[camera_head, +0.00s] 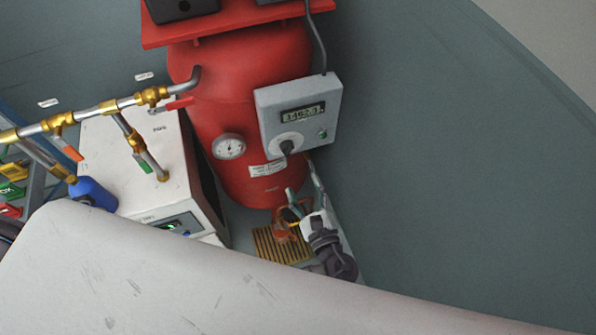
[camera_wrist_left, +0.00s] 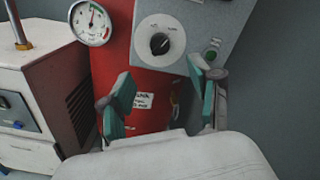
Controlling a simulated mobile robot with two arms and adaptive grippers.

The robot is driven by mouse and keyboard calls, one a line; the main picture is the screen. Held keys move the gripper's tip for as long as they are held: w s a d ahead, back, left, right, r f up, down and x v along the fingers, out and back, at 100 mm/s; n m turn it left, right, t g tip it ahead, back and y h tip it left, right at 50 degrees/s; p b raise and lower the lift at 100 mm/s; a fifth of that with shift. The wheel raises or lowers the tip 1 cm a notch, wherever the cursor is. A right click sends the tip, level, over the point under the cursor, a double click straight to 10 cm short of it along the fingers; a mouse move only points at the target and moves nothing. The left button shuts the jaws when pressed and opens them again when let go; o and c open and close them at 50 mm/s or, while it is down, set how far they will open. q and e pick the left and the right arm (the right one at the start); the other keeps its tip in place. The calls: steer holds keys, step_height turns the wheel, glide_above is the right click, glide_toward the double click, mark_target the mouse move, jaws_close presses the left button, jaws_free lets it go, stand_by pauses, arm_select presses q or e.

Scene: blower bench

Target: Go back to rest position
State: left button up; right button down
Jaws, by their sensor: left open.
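My left gripper (camera_head: 304,196) is low at the front of the red tank, just below the grey control box. In the left wrist view my left gripper (camera_wrist_left: 160,82) has its two teal-padded fingers wide apart, with nothing between them. The red tank (camera_wrist_left: 135,60) and its small white label stand beyond the fingers. The control box with its black knob is above, close to the right finger in the picture; whether they touch cannot be told. My right gripper is not in view.
The red tank (camera_head: 250,115) carries a gauge (camera_head: 229,146) and a control box (camera_head: 270,97) reading about 1462. Left of it are a white cabinet (camera_head: 110,170), brass-fitted piping (camera_head: 110,105) and a blue cylinder (camera_head: 95,192). A yellow grate (camera_head: 266,243) lies below. The wall on the right is bare.

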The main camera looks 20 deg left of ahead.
arm_select(q)
steer(key=shift+s+d, duration=0.3)
steer(key=shift+s, duration=0.2)
steer(key=s+a+f+n+g+h, duration=0.1)
steer(key=s+a+f+g, duration=0.25)
steer(key=f, duration=0.55)
steer(key=s+a+f+n+g+h, duration=0.2)
steer(key=s+a+f+g, duration=0.15)
steer(key=f, duration=0.55)
steer(key=s+a+f+n+g+h, duration=0.15)
steer(key=s+f, duration=0.25)
steer(key=f, duration=0.5)
steer(key=s+a+f+n+g+h, duration=0.2)
steer(key=s+f+n, duration=0.4)
steer(key=s, duration=0.5)
steer(key=s+a+f+n+g+h, duration=0.3)
steer(key=s+a+f+n, duration=0.2)
steer(key=s+n, duration=0.5)
steer(key=shift+s+f, duration=0.55)
steer(key=shift+s, duration=0.05)
steer(key=shift+g+h, duration=0.25)
